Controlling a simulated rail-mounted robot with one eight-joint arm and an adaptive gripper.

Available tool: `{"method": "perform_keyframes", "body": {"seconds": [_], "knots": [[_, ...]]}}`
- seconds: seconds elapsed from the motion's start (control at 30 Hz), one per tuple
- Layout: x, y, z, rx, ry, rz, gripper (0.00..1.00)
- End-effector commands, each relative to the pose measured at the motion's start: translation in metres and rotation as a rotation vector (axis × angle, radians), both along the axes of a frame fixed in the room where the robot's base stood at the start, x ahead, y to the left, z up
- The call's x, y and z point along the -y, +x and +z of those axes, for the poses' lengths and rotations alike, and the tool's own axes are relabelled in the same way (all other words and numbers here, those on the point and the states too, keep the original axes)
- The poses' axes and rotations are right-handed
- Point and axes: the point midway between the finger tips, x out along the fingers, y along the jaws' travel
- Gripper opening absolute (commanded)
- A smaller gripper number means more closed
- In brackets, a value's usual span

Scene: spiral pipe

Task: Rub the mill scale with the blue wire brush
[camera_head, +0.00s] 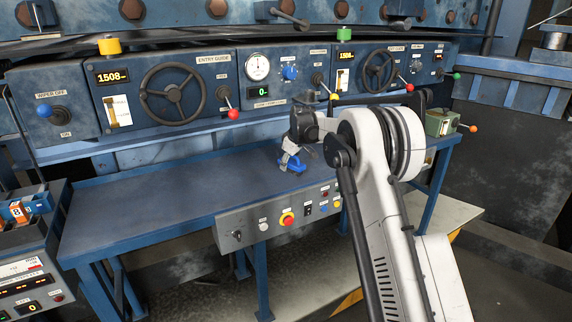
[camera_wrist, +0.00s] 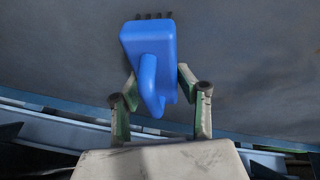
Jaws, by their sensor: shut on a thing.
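The blue wire brush (camera_wrist: 148,52) is between the fingers of my gripper (camera_wrist: 160,85) in the wrist view. My gripper is shut on it. Short dark bristles show at its far end, near a dark grey-blue surface; I cannot tell whether they touch it. In the head view the blue brush (camera_head: 291,163) is held by my gripper (camera_head: 290,155) over the right part of the blue bench (camera_head: 150,205). My arm hides part of the scene behind it. I cannot make out a distinct patch of mill scale in either view.
A control panel behind the bench carries handwheels (camera_head: 173,96), gauges and levers with coloured knobs. A button box with a red stop button (camera_head: 287,219) is on the bench's front edge. A green box (camera_head: 441,122) stands at the right. The bench's left part is clear.

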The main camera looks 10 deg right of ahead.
Motion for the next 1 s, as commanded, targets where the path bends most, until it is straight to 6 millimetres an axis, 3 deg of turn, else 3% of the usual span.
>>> {"method": "perform_keyframes", "body": {"seconds": [1.0], "knots": [[0.061,0.018,-0.001,0.0,0.0,-0.002,0.12]]}}
